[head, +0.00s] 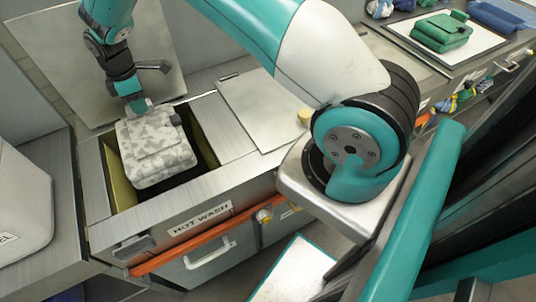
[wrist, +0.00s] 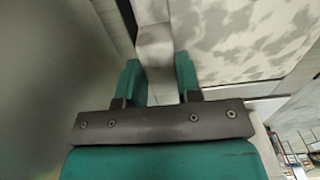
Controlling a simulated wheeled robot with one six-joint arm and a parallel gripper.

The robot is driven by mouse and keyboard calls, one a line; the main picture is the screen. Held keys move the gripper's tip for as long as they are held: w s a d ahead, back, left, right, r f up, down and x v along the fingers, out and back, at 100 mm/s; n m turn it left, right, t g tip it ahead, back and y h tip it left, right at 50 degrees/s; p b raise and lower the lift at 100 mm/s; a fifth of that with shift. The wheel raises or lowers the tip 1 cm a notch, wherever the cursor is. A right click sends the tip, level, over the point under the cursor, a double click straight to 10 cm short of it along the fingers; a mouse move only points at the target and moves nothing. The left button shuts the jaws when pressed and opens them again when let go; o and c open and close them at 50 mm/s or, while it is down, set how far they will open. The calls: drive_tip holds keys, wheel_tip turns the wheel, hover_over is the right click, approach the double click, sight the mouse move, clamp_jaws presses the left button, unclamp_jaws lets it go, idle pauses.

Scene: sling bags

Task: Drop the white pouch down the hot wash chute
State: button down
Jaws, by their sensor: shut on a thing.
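A white pouch with grey camouflage blotches (head: 156,150) hangs from my gripper (head: 138,104) in the head view. It is over the open hot wash chute (head: 206,150), with its lower part at about the level of the opening. The chute front carries a HOT WASH label (head: 200,219). In the wrist view my gripper (wrist: 158,85) is shut on a pale strap of the pouch (wrist: 240,40). How far the pouch reaches into the chute is hard to tell.
A metal lid (head: 262,105) lies closed right of the opening. An orange bar (head: 205,245) runs along the counter front. A green pouch (head: 441,32) lies on a white mat at the far right. A white bin (head: 20,205) stands at left.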

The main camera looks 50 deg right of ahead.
drive_tip(key=c, duration=0.7)
unclamp_jaws()
wheel_tip(320, 180, up, 18)
drive_tip(key=b, duration=0.3)
drive_tip(key=shift+f, duration=0.25)
drive_tip(key=shift+s, duration=0.1)
drive_tip(key=s+a+r+m+y, duration=0.1)
drive_tip(key=s+a+m, duration=0.1)
drive_tip(key=s, duration=1)
drive_tip(key=s+a+r+m+y, duration=0.1)
drive_tip(key=s+a+m, duration=0.1)
drive_tip(key=s, duration=1)
drive_tip(key=s+a+r+m+y, duration=0.1)
drive_tip(key=s+a+m+y, duration=0.1)
drive_tip(key=s, duration=1)
drive_tip(key=shift+s+a, duration=0.15)
drive_tip(key=shift+a, duration=0.7)
